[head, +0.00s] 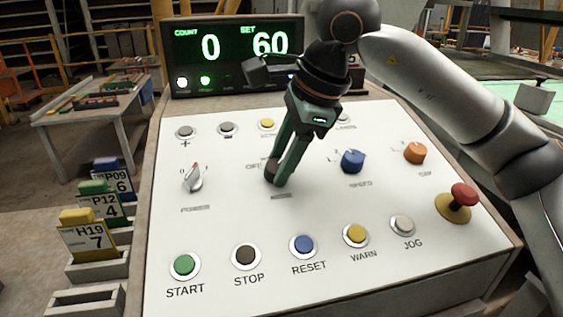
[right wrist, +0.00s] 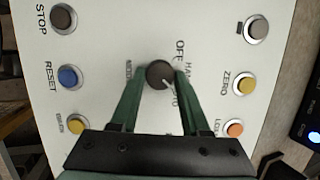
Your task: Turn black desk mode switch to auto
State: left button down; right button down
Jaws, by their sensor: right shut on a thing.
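The black mode switch (head: 270,173) is a round dark knob in the middle row of the white sloping panel, partly hidden behind my right gripper in the head view. In the right wrist view the black knob (right wrist: 158,72) sits between the two green fingers. Its white pointer line aims to the lower right, toward the partly hidden lettering past HAND. OFF and HAND are printed beside the knob. My right gripper (head: 276,178) is shut on the knob, with the fingertips at its sides. My left gripper is in neither view.
A power switch (head: 194,178) is left of the knob. A blue speed knob (head: 352,161) and an orange knob (head: 415,153) are to its right. Buttons line the front, with a red emergency button (head: 463,195) at the right. A display (head: 236,52) stands behind.

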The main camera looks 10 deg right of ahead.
dwell(0.4)
jog(key=shift+c, duration=1.9)
grip_release()
jog(key=p+v, duration=0.1)
jog(key=v, duration=1.1)
jog(key=shift+r, duration=0.25)
jog(key=shift+s+d, duration=0.1)
